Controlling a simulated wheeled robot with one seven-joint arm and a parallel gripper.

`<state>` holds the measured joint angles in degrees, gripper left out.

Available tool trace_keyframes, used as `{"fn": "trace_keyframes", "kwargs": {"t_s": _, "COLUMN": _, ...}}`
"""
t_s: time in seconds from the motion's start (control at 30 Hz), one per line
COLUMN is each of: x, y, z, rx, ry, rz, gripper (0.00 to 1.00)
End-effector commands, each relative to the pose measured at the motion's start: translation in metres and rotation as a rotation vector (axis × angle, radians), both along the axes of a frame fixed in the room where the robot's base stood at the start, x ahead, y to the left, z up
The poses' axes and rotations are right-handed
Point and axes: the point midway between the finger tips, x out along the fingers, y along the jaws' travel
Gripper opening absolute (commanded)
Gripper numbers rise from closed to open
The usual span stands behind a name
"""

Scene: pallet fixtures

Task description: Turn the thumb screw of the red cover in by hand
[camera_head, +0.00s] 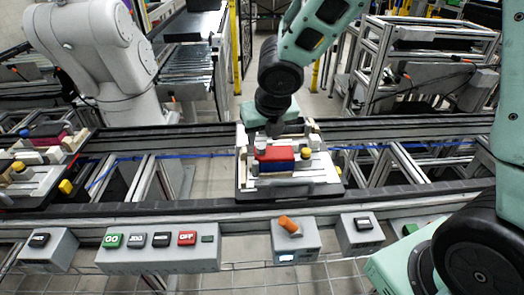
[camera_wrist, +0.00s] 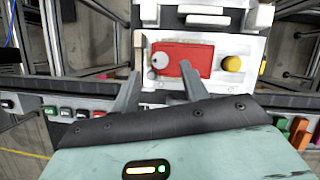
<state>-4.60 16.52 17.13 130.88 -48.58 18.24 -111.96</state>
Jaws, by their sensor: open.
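The red cover (camera_head: 273,153) lies on top of a blue block (camera_head: 277,166) in the fixture on the pallet (camera_head: 325,187). In the wrist view the red cover (camera_wrist: 187,60) shows from above, with the pale round thumb screw (camera_wrist: 160,60) at its left end. My gripper (camera_wrist: 160,82) is open, its two grey fingers apart near the cover's lower edge in that view. I cannot tell whether a finger touches the screw.
A yellow knob (camera_wrist: 232,63) stands just right of the cover. White fixture blocks (camera_wrist: 205,18) stand around it. A row of button boxes (camera_head: 158,247) and an orange-handled switch box (camera_head: 290,230) line the front. Another loaded pallet (camera_head: 40,180) sits at the left.

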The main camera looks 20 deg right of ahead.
Motion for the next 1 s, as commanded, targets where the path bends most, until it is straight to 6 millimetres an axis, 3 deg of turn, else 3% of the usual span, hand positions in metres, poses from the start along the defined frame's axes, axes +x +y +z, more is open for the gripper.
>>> {"fn": "trace_keyframes", "kwargs": {"t_s": 0.03, "x": 0.003, "y": 0.000, "z": -0.013, "rx": 0.000, "ry": 0.001, "rz": 0.000, "gripper": 0.45}}
{"fn": "trace_keyframes", "kwargs": {"t_s": 0.23, "x": 0.012, "y": -0.001, "z": -0.032, "rx": 0.000, "ry": 0.000, "rz": 0.000, "gripper": 0.45}}
{"fn": "trace_keyframes", "kwargs": {"t_s": 0.63, "x": 0.015, "y": -0.001, "z": -0.036, "rx": 0.000, "ry": -0.001, "rz": -0.001, "gripper": 0.45}}
{"fn": "trace_keyframes", "kwargs": {"t_s": 0.8, "x": 0.015, "y": -0.001, "z": -0.036, "rx": 0.000, "ry": -0.001, "rz": -0.001, "gripper": 0.00}}
{"fn": "trace_keyframes", "kwargs": {"t_s": 1.0, "x": 0.015, "y": -0.001, "z": -0.036, "rx": 0.000, "ry": -0.001, "rz": -0.006, "gripper": 0.00}}
